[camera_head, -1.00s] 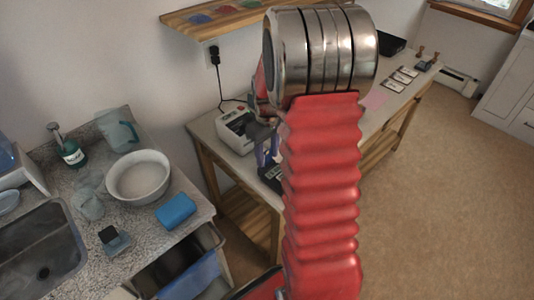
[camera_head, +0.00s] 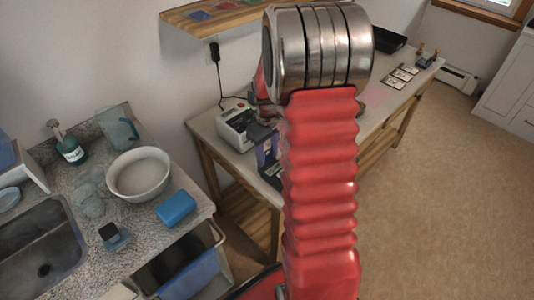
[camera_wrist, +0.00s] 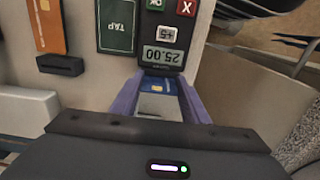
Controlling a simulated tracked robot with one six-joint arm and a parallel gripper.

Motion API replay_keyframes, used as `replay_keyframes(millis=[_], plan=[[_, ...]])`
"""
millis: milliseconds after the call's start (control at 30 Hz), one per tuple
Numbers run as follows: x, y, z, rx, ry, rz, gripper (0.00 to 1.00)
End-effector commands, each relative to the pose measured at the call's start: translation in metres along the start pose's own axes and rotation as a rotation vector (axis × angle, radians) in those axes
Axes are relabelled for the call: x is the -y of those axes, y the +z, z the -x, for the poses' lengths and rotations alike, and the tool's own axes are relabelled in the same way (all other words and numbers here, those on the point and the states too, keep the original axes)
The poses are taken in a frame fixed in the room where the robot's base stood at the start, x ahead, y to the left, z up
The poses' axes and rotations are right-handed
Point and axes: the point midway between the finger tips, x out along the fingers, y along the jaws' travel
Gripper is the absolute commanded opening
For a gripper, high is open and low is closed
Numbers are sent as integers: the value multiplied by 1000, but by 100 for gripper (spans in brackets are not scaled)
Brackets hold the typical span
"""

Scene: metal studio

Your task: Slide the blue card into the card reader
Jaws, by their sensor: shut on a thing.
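My gripper (camera_wrist: 158,90) has two purple fingers in the wrist view, shut on the blue card (camera_wrist: 153,85). A strip of the card with a small chip mark shows between them. The card reader's display (camera_wrist: 162,57), reading 25.00 upside down, lies just beyond the fingertips. Green OK and red X keys and a dark TAP pad (camera_wrist: 117,25) are near it. I cannot tell whether the card's edge is in a slot. In the head view, my gripper (camera_head: 267,155) points down at the table's near end, partly behind my red arm; the card is hidden there.
A white machine (camera_head: 237,126) stands beside my gripper on the long table. An orange card (camera_wrist: 47,25) shows above a dark slot-like piece (camera_wrist: 60,65). Several small cards (camera_head: 402,73) and a black tray (camera_head: 388,40) lie farther along. A sink counter (camera_head: 130,225) is at left.

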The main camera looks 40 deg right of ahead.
Motion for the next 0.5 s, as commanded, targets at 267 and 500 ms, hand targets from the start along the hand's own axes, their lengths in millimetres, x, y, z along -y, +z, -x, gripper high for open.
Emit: replay_keyframes(millis=[267,500], plan=[[0,0,0,0,0,0,21],[0,0,0,0,0,0,43]])
